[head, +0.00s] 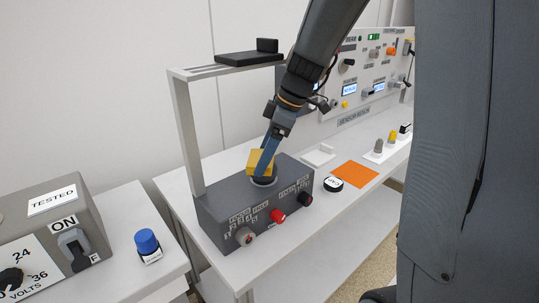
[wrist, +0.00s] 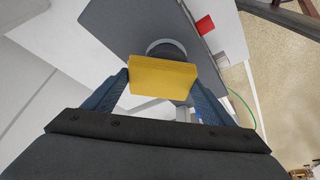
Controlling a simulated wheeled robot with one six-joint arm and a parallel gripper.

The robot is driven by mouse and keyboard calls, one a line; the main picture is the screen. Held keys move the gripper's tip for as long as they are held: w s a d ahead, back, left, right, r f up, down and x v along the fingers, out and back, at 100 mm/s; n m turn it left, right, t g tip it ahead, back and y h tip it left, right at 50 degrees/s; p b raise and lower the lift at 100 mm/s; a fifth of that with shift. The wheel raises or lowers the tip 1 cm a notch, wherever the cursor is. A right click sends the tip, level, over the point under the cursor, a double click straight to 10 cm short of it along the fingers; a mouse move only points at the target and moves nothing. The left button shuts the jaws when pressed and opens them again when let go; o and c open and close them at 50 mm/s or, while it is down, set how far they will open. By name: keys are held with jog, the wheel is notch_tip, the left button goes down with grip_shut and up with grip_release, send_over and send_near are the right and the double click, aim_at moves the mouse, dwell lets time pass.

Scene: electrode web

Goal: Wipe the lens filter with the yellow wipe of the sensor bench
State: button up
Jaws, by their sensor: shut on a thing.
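My gripper (head: 265,163) points down over the dark grey box (head: 225,217) on the white bench and is shut on the yellow wipe (head: 257,156). In the wrist view the yellow wipe (wrist: 160,78) is a flat block between the blue fingers of my gripper (wrist: 163,85). Just beyond the wipe is a round dark disc with a pale ring (wrist: 166,45) on the box top, possibly the lens filter. The wipe hides part of it, and I cannot tell whether they touch.
A grey frame (head: 187,130) with a black plate (head: 248,58) rises behind the box. Red (head: 278,216) and black (head: 305,199) knobs line its front. A blue-capped item (head: 147,242) stands on the left table.

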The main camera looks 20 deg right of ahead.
jog(key=shift+w+a+r, duration=0.15)
jog(key=shift+w+r, duration=0.1)
jog(key=shift+s+f, duration=0.45)
jog(key=shift+f, duration=0.05)
jog(key=shift+s+d+r, duration=0.1)
jog(key=shift+s+d, duration=0.35)
jog(key=shift+s, duration=0.4)
jog(key=shift+s+d, duration=0.45)
jog(key=shift+s, duration=0.35)
jog(key=shift+w+r+p, duration=0.1)
jog(key=shift+r+p, duration=1.8)
jog(key=shift+r, duration=1.15)
